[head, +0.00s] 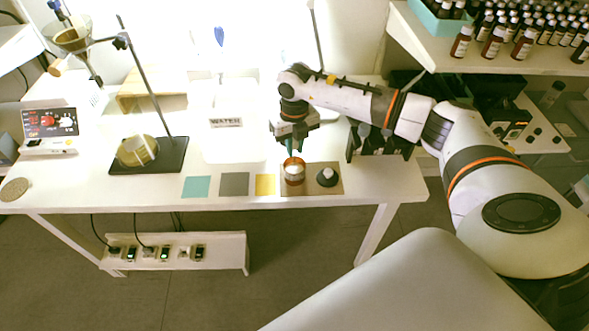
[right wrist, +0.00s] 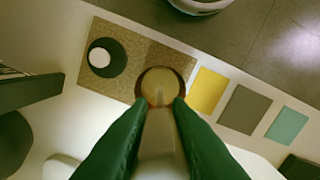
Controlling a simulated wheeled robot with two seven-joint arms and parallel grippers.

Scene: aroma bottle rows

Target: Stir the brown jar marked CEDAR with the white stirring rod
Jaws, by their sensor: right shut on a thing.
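The brown jar (head: 294,173) stands open on a cork mat (head: 307,190) near the table's front edge. Its label is too small to read. The jar's round mouth (right wrist: 160,82) shows in the right wrist view, with pale yellowish contents. My right gripper (head: 293,148) points down just above the jar. Its green fingers (right wrist: 160,108) are shut on the white stirring rod (right wrist: 158,96), whose pale lower part reaches over or into the mouth; the depth cannot be told. A black lid with a white top (head: 327,177) lies on the mat beside the jar. My left gripper is out of view.
Yellow (head: 265,185), grey (head: 234,184) and teal (head: 196,187) squares lie left of the mat. A metal stand (head: 150,150) with a tilted vessel is further left. A black rack (head: 380,142) stands close on the right. Bottle rows (head: 520,42) fill the upper-right shelf.

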